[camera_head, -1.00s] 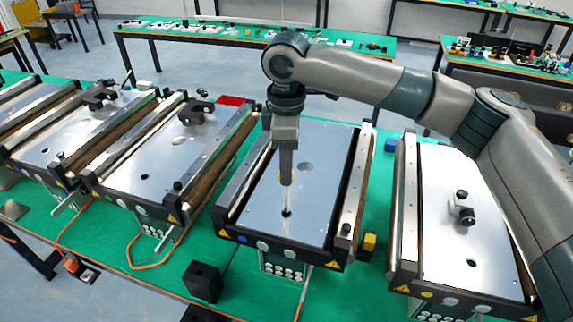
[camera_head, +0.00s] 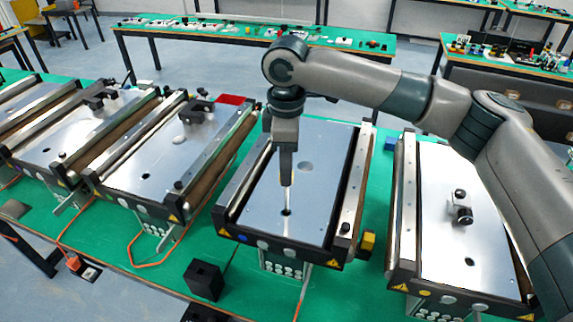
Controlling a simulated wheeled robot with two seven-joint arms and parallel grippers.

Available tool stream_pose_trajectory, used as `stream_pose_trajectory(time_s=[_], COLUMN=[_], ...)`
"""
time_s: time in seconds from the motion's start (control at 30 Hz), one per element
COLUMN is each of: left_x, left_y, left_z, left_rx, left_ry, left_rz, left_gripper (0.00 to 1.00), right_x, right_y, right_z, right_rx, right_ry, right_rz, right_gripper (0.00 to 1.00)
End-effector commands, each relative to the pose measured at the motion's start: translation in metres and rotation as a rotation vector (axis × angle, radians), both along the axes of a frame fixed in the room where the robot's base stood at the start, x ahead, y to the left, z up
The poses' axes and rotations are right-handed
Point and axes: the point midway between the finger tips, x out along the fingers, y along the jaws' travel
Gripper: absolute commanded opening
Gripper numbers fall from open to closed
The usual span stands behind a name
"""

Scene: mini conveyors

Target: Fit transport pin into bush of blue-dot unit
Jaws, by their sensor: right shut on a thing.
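The blue-dot unit (camera_head: 322,200) is the mini conveyor in the middle, with a blue dot (camera_head: 242,239) at the left of its front edge. A dark hole, its bush (camera_head: 286,212), lies near the front of its metal plate. My right gripper (camera_head: 286,183) points straight down just above and behind this bush. It is shut on a thin thing, likely the transport pin, which is mostly hidden by the fingers; I cannot tell whether its tip touches the bush. My left gripper is not in view.
A yellow-dot conveyor (camera_head: 455,180) with a black knobbed fitting (camera_head: 461,207) stands at the right. Other conveyors (camera_head: 165,165) stand at the left. A black block (camera_head: 203,281) sits on the green table in front, beside an orange cable. A yellow block (camera_head: 368,242) lies between two units.

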Motion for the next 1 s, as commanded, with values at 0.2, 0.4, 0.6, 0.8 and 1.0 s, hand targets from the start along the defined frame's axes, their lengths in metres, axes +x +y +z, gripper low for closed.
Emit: stream_pose_trajectory(time_s=[0.2, 0.4, 0.6, 0.8, 1.0], left_x=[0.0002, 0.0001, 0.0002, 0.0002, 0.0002], left_y=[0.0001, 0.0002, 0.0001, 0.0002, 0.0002], left_z=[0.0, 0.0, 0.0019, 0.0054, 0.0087], left_rx=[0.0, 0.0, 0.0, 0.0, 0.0], left_ry=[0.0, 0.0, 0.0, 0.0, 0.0], left_rz=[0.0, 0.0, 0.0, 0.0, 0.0], left_gripper=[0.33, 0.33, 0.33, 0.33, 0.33], right_x=[0.0001, 0.0001, 0.0, 0.0, 0.0], right_y=[0.0, -0.0001, 0.0, 0.0, 0.0001], right_z=[-0.0001, 0.0, 0.0001, -0.0003, -0.0008], right_rx=[0.0, 0.0, 0.0, 0.0, 0.0], right_ry=[0.0, 0.0, 0.0, 0.0, 0.0], right_rz=[0.0, 0.0, 0.0, 0.0, 0.0], right_gripper=[0.0, 0.0, 0.0, 0.0, 0.0])
